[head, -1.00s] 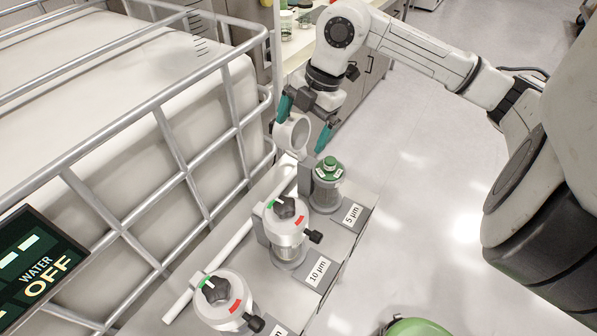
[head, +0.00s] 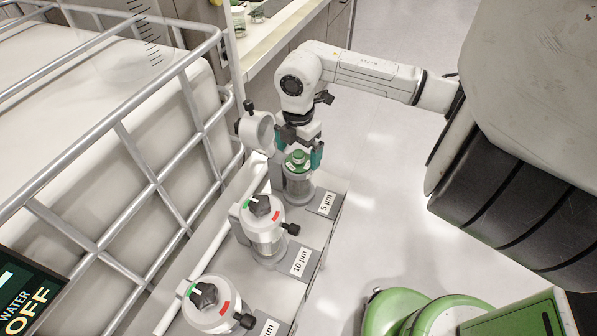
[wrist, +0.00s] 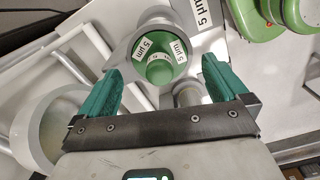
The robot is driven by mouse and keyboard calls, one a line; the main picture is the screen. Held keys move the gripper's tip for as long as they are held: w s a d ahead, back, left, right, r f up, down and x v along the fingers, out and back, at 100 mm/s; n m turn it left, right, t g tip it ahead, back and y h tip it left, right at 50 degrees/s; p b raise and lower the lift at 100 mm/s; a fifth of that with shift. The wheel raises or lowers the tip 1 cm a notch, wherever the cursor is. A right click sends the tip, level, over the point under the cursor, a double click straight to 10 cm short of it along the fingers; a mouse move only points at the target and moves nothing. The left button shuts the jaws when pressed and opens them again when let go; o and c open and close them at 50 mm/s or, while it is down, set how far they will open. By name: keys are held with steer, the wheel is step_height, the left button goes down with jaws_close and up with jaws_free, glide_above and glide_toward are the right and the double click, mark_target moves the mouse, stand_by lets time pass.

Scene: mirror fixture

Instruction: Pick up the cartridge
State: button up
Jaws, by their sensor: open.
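The cartridge (head: 298,158) has a green top with a round knob and "5 µm" labels. It stands upright in the open clear housing at the "5 µm" place (head: 327,203), and its top also shows in the wrist view (wrist: 148,48). My gripper (head: 300,153) is open just over it, pointing down. In the wrist view, the teal fingers of my gripper (wrist: 161,68) stand apart on either side, with the green top between and slightly beyond them. I cannot tell whether a finger touches it. The cartridge's lower body is mostly hidden inside the housing.
A swung-back white ring lid (head: 257,132) stands close left of my gripper. The closed "10 µm" housing (head: 265,225) and another closed housing (head: 212,305) stand nearer. A metal cage (head: 150,175) runs along the left.

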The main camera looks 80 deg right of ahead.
steer(key=shift+f, duration=0.95)
steer(key=c, duration=1.6)
steer(key=shift+c, duration=0.2)
steer(key=shift+r, duration=0.1)
step_height(320, 180, up, 18)
steer(key=b, duration=0.2)
